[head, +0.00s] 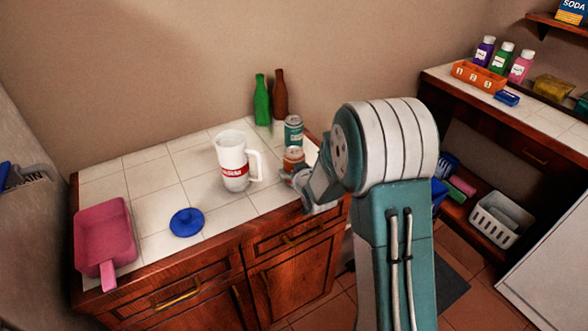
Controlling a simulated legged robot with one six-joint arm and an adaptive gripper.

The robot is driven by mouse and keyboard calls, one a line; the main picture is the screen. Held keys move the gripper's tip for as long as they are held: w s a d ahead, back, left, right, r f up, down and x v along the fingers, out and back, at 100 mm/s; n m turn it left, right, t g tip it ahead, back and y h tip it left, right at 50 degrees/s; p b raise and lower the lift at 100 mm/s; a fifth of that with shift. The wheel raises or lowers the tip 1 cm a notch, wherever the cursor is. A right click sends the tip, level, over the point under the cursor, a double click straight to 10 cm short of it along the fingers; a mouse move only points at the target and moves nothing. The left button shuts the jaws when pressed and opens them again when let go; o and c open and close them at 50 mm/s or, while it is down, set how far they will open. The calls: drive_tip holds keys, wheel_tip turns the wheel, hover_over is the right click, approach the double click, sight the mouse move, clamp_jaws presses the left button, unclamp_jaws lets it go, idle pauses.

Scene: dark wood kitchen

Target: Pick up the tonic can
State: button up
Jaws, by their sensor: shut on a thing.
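An orange can with a pale top (293,158) stands near the front right of the white-tiled counter (150,178). My gripper (296,174) is at its lower front and is shut on it. The fingers are small and partly hidden by my wrist. A teal can (293,128) stands upright just behind the orange can, apart from my gripper. The labels are too small to read, so I cannot tell from the print which can is the tonic.
A white mug with a red band (232,165) stands close left of the orange can. Green (262,102) and brown (280,97) bottles stand behind. A blue lid (187,222) and a pink pan (103,238) lie at left. The right counter holds an orange crate (478,76).

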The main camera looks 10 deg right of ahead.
drive_tip(key=shift+r, duration=0.1)
drive_tip(key=shift+r, duration=0.8)
drive_tip(key=s+r, duration=0.1)
drive_tip(key=r, duration=0.1)
drive_tip(key=s+d+r, duration=0.1)
drive_tip(key=s+r, duration=0.2)
drive_tip(key=r, duration=0.2)
drive_tip(key=shift+s+d+r, duration=0.1)
drive_tip(key=shift+s+d, duration=0.1)
drive_tip(key=shift+s, duration=0.15)
approach(297, 149)
drive_tip(key=shift+d+v, duration=0.25)
drive_tip(key=shift+v, duration=0.7)
drive_tip(key=shift+d+v, duration=0.2)
drive_tip(key=shift+v, duration=0.75)
drive_tip(key=shift+d+v, duration=0.25)
drive_tip(key=shift+v, duration=0.7)
